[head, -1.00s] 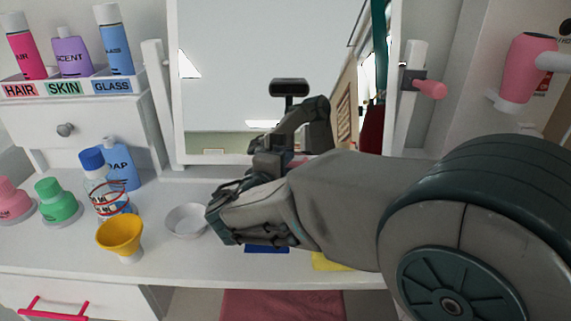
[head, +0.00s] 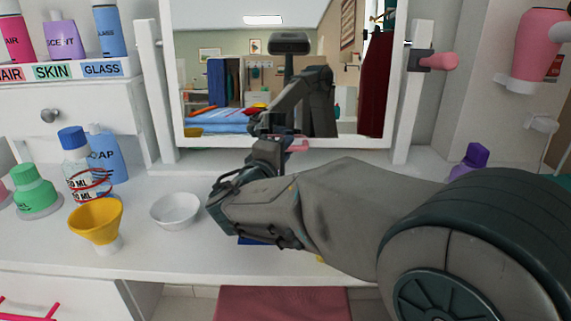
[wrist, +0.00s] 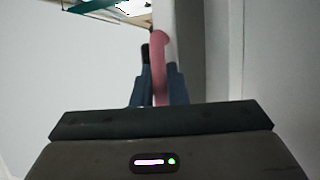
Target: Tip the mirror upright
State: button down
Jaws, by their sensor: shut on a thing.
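The mirror (head: 215,60) stands in a white frame between two white posts on the dresser. Its glass now reflects the room, a bed, hanging clothes and my own arm. It looks close to upright; I cannot tell its exact tilt. A pink handle (head: 298,145) shows at the frame's lower edge. My gripper (head: 280,150) is at that lower edge, partly hidden by my arm. In the wrist view, my gripper (wrist: 160,72) is shut on the pink handle (wrist: 160,50), with a dark finger on each side.
A pink knob (head: 438,62) sticks out at the right post. A white bowl (head: 175,210), yellow funnel (head: 96,222), clear bottle (head: 84,170) and blue soap bottle (head: 107,155) stand left of my arm. A purple bottle (head: 472,160) stands at right.

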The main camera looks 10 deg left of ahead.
jog(key=shift+w+a+f+b, duration=0.2)
jog(key=shift+w+b, duration=0.1)
jog(key=shift+w, duration=0.35)
jog(key=shift+w+a+f+b, duration=0.15)
jog(key=shift+w+b, duration=0.15)
jog(key=shift+w, duration=0.3)
jog(key=c, duration=1.5)
grip_release()
jog(key=shift+o, duration=0.2)
jog(key=shift+s, duration=0.15)
jog(key=s+p, duration=0.1)
jog(key=s, duration=0.3)
jog(key=s+a, duration=0.1)
jog(key=s, duration=0.4)
jog(key=s+a+f+p, duration=0.1)
jog(key=s, duration=0.3)
jog(key=shift+s+p, duration=0.2)
jog(key=shift+p, duration=0.1)
